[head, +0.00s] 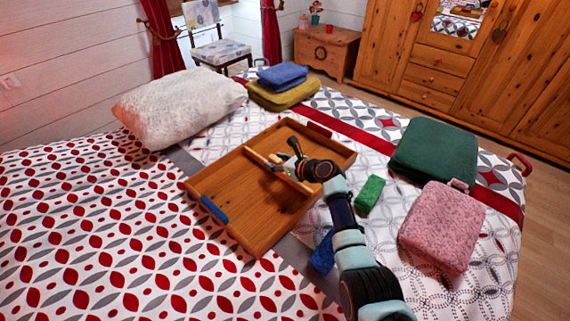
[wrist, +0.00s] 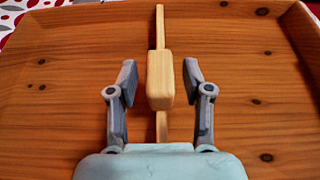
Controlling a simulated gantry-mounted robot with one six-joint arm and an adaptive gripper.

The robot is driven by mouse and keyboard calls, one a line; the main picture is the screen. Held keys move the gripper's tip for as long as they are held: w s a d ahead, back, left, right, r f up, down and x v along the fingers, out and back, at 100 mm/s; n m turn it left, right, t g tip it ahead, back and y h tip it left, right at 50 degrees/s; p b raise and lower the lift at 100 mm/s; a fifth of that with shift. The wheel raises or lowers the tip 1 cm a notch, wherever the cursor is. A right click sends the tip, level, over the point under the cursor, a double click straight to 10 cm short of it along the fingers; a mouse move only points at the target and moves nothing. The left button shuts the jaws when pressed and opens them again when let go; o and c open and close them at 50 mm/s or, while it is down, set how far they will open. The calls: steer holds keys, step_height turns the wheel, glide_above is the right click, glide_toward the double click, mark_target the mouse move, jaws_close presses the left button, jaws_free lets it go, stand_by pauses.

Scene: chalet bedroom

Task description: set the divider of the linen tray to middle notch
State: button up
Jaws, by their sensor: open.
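The wooden linen tray (head: 225,222) lies on the bed, with a blue handle (head: 214,209) at its near-left end and a red handle (head: 320,129) at its far end. A pale wooden divider (head: 257,158) spans it crosswise, around the middle of its length or a little toward the red-handle end. I cannot tell which notch it sits in. My gripper (head: 288,157) is over the divider. In the wrist view my gripper (wrist: 159,82) is open, its fingers on either side of the divider's pale block (wrist: 160,80), with gaps on both sides. The divider bar (wrist: 160,25) extends beyond the block.
A green block (head: 369,194) and a blue item (head: 323,254) lie beside the tray, near my arm. A pink textured bundle (head: 442,226) and a dark green cushion (head: 435,151) are to the right. A white pillow (head: 180,103) and folded blue and yellow linens (head: 283,92) lie beyond.

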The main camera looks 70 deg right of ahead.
steer(key=v, duration=1.1)
steer(key=shift+s+a, duration=0.2)
